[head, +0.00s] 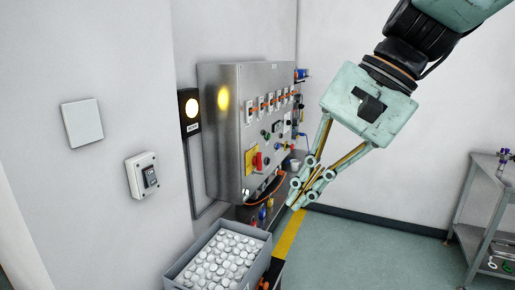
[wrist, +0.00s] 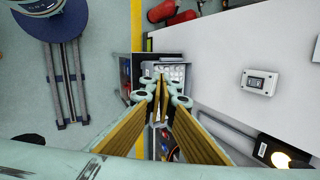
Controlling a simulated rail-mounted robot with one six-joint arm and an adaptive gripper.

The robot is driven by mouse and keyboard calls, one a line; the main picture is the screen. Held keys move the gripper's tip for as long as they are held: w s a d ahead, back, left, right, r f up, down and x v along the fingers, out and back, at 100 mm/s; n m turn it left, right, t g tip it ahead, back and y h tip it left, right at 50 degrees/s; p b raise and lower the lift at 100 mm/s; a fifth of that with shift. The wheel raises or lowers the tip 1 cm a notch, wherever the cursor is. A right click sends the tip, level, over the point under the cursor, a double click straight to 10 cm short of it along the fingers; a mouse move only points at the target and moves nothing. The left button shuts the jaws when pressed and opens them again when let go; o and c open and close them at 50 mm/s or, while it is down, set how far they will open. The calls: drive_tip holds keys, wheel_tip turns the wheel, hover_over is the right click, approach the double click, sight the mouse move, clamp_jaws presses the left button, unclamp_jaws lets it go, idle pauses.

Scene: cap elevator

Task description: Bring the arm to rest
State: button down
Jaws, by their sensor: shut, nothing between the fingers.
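My gripper (head: 297,203) is mint green with tan finger pads and hangs down from the upper right in the head view. Its fingers are shut with nothing between them. It is in the air in front of the control cabinet, held on nothing. In the wrist view my gripper (wrist: 158,80) points toward the bin of white caps (wrist: 172,74), which lies beyond the fingertips and is partly hidden by them. In the head view the bin (head: 172,274) stands at the bottom, lower left of the fingertips.
A steel control cabinet (head: 225,125) with switches is on the wall left of my gripper. A lit lamp (head: 192,113) and a switch box (head: 148,176) are further left. A metal cart (head: 480,190) stands at the right. The green floor (head: 370,245) between is clear.

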drive_tip(key=s+d+f+n+t+h, duration=0.1)
drive_tip(key=s+d+f+n+h, duration=0.1)
drive_tip(key=s+d, duration=0.4)
drive_tip(key=s+d+f+n+t+h, duration=0.1)
drive_tip(key=s+d+f+n+h, duration=0.2)
drive_tip(key=s+d, duration=0.4)
drive_tip(key=shift+s+f+n+t, duration=0.45)
drive_tip(key=shift+s+f, duration=0.3)
drive_tip(key=shift+s, duration=2.3)
